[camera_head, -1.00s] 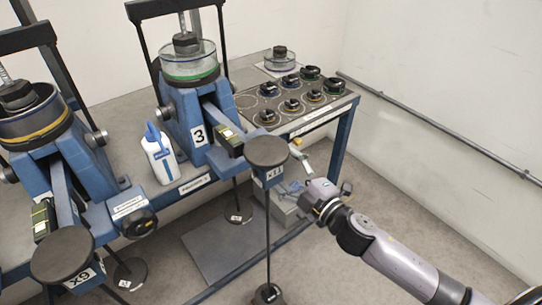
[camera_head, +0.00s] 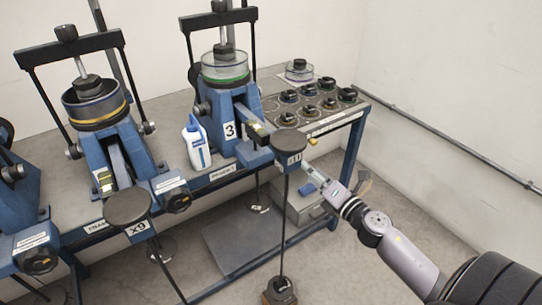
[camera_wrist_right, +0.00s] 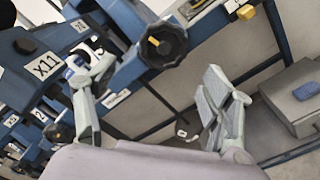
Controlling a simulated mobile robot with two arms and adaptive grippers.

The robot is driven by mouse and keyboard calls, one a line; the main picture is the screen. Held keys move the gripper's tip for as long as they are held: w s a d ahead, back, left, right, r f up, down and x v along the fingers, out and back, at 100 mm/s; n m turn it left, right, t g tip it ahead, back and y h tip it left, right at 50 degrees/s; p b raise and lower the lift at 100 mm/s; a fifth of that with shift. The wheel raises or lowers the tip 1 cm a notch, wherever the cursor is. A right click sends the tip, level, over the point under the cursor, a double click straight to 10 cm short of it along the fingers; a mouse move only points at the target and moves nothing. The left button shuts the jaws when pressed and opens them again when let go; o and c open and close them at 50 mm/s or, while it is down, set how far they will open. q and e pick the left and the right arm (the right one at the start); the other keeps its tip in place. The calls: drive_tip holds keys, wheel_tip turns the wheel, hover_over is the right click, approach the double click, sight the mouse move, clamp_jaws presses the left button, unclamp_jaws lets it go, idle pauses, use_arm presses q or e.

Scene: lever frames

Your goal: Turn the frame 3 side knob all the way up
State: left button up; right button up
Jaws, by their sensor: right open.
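Frame 3 (camera_head: 232,148) is a blue stand with a "3" plate, a glass dish on top and a lever toward the front. A black knob (camera_wrist_right: 163,45) with a yellow mark is on a blue bracket in the right wrist view, apparently frame 3's side knob. In the head view that knob is not clearly visible behind the X11 hanger. My right gripper (camera_head: 312,172) is right of the hanger. In the wrist view its fingers (camera_wrist_right: 155,98) are wide apart and empty, with the knob beyond the gap. My left gripper is not in view.
The X11 hanger (camera_head: 289,142) with its long rod stands close left of my right gripper. Frame 2 (camera_head: 112,150) and its X9 hanger (camera_head: 128,206) are left. A white bottle (camera_head: 196,145) stands between frames. A grey box (camera_wrist_right: 298,98) sits low at the right.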

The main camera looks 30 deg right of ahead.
drive_tip(key=w, duration=0.9)
drive_tip(key=shift+w+a+f+p, duration=0.1)
drive_tip(key=shift+w+p, duration=0.3)
drive_tip(key=shift+f, duration=0.1)
drive_tip(key=shift+c, duration=1.2)
drive_tip(key=shift+s, duration=0.1)
drive_tip(key=c, duration=0.7)
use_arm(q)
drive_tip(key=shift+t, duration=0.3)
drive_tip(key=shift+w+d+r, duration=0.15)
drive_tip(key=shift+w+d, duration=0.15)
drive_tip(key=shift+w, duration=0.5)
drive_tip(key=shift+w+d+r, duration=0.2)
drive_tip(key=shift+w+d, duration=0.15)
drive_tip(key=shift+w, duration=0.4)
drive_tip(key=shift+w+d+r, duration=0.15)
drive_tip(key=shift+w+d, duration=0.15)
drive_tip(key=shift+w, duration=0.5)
use_arm(e)
drive_tip(key=c, duration=0.6)
